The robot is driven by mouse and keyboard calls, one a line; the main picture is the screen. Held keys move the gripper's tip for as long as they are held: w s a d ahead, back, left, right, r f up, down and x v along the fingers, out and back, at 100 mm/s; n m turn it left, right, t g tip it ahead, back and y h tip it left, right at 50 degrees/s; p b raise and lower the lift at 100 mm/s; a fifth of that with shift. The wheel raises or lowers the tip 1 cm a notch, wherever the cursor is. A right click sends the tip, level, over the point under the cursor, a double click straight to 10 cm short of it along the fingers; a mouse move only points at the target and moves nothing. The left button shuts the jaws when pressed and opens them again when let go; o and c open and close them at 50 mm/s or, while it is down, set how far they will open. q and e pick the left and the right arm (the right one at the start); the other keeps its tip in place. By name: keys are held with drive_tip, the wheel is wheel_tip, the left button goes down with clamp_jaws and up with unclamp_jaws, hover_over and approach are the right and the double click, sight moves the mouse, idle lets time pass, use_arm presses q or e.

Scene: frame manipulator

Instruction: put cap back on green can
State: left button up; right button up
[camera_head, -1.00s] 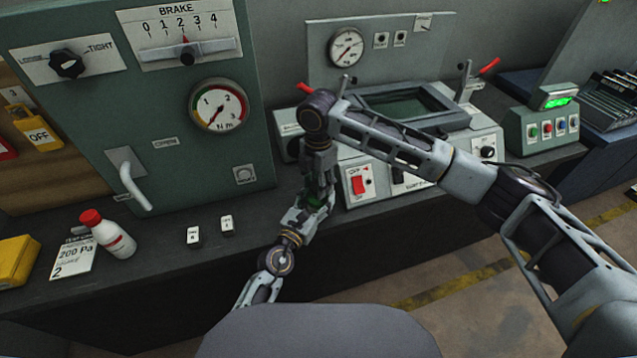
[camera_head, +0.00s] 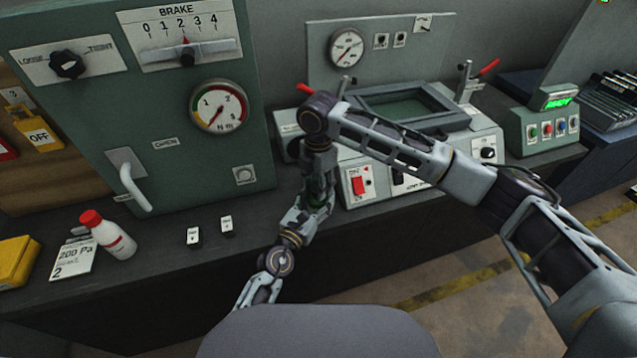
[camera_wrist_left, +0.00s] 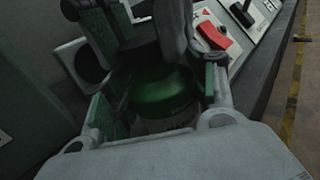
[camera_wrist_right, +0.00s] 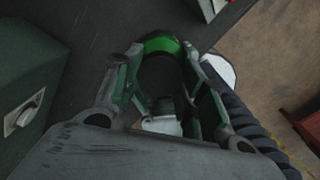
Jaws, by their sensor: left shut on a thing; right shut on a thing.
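The green can (camera_wrist_left: 165,90) is between the fingers of my left gripper (camera_wrist_left: 158,100), which is shut on it. In the head view the two grippers meet at the front edge of the bench and hide most of the can. My right gripper (camera_head: 318,188) points down from above, right over the can. In the right wrist view its fingers are shut on a dark round piece (camera_wrist_right: 160,76), which looks like the cap. A green rim (camera_wrist_right: 160,44) shows just beyond it. I cannot tell whether cap and can touch.
A white bottle with a red top (camera_head: 112,238) and a 200 Pa card (camera_head: 74,258) are on the bench at left. A green brake cabinet (camera_head: 130,100) and a console with a screen (camera_head: 410,105) stand behind.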

drive_tip(key=shift+d+f, duration=0.15)
drive_tip(key=shift+f, duration=0.75)
idle(0.8)
drive_tip(key=shift+r, duration=0.45)
idle(0.4)
drive_tip(key=shift+r, duration=0.6)
idle(0.9)
drive_tip(key=shift+o, duration=0.3)
drive_tip(key=shift+f, duration=1.05)
idle(0.8)
drive_tip(key=o, duration=0.5)
drive_tip(key=shift+c, duration=0.2)
drive_tip(key=shift+s, duration=0.1)
